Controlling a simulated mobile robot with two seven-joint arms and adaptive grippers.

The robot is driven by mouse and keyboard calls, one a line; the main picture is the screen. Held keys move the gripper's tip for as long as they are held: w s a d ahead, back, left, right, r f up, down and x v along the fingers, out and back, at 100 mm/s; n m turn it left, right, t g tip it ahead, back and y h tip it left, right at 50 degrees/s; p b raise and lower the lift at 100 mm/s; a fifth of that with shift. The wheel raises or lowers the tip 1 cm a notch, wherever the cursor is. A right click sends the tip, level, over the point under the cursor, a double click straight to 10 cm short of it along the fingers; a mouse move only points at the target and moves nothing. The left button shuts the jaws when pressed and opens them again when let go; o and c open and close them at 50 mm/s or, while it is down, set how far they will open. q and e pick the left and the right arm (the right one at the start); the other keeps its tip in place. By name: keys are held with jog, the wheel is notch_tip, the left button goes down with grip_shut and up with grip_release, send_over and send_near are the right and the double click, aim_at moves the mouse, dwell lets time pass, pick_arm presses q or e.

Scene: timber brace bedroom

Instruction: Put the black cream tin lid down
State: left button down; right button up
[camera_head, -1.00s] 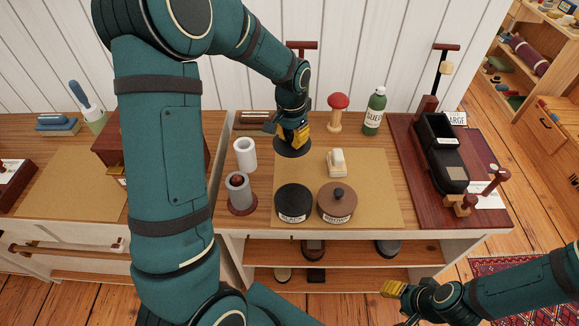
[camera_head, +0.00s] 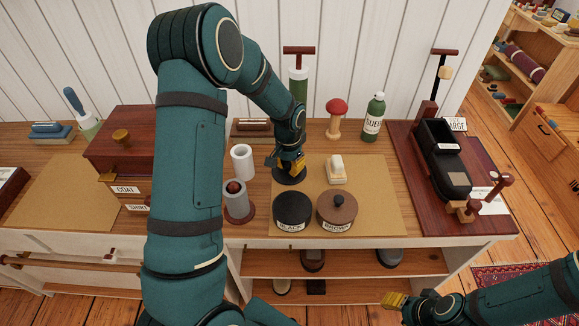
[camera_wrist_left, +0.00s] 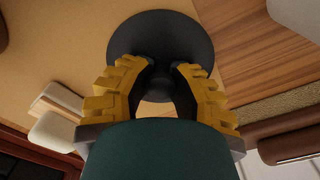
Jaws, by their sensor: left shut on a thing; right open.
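My left gripper (camera_head: 288,166) is shut on the knob of the black cream tin lid (camera_head: 290,178), a dark round disc. The lid is over the left edge of the tan mat, behind the black tin; I cannot tell whether it touches the surface. In the left wrist view the lid (camera_wrist_left: 160,28) lies beyond the yellow fingers, its knob between the tips (camera_wrist_left: 160,68). The black tin (camera_head: 293,208), labelled BLACK, stands on the mat (camera_head: 375,205). My right gripper (camera_head: 396,300) is open and empty, low at the front right.
A lidded brown tin (camera_head: 337,210) stands right of the black tin. A pale block brush (camera_head: 336,170) lies behind it. A white cylinder (camera_head: 242,162) and a grey cylinder (camera_head: 237,200) stand to the left. A green bottle (camera_head: 373,118) and red-topped stand (camera_head: 336,120) are behind. The mat's right part is clear.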

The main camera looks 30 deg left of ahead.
aim_at(289, 164)
pick_arm(q)
jog(key=shift+r, duration=0.1)
jog(key=c, duration=0.9)
grip_release()
jog(key=shift+f, duration=0.2)
jog(key=shift+o, duration=0.2)
jog(key=shift+r, duration=0.5)
notch_tip(289, 164, up, 11)
jog(key=p, duration=0.2)
jog(key=shift+s+r+p, duration=0.2)
jog(key=shift+p, duration=0.1)
jog(key=shift+r, duration=0.1)
